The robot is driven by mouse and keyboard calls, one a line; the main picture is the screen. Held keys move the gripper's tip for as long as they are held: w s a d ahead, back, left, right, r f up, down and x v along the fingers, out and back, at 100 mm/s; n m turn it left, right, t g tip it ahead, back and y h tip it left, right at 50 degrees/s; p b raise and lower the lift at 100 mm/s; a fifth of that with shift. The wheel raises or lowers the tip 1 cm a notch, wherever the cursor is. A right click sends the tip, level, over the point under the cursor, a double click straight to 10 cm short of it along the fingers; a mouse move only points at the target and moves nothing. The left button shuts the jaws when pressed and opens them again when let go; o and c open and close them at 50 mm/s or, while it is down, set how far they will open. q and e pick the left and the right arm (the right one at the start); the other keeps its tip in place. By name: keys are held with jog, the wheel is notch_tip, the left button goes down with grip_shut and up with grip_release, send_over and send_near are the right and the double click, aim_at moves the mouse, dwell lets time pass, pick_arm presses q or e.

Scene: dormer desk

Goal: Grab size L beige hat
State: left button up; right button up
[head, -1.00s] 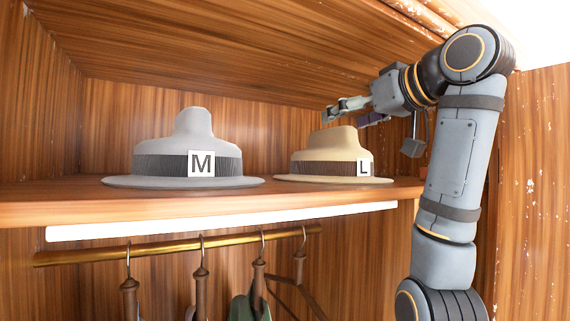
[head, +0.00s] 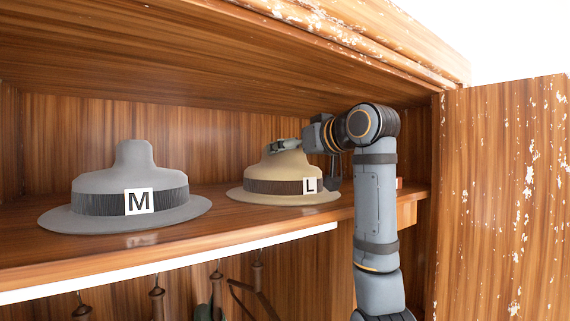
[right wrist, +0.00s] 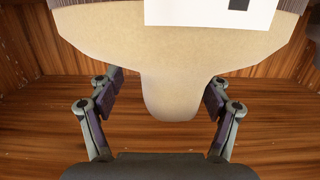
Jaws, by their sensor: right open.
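The beige hat (head: 285,178) with a dark band and an "L" tag sits on the wooden shelf, right of the grey hat (head: 130,190) tagged "M". My right gripper (head: 280,146) is at the top of the beige hat's crown. In the right wrist view the open fingers of my right gripper (right wrist: 160,95) stand on either side of the crown (right wrist: 175,75), with a gap visible on both sides. The hat appears upside down there, with part of its white tag at the top. My left gripper is not in view.
The shelf (head: 230,230) has a low wooden ceiling (head: 200,60) above the hats. A scuffed door panel (head: 510,200) stands at the right. Hangers (head: 157,295) hang below the shelf.

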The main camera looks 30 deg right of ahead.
jog(key=shift+w+a+f, duration=0.1)
jog(key=shift+w+a, duration=0.05)
jog(key=shift+a, duration=0.35)
jog(key=shift+c, duration=1.3)
jog(key=c, duration=0.5)
grip_shut()
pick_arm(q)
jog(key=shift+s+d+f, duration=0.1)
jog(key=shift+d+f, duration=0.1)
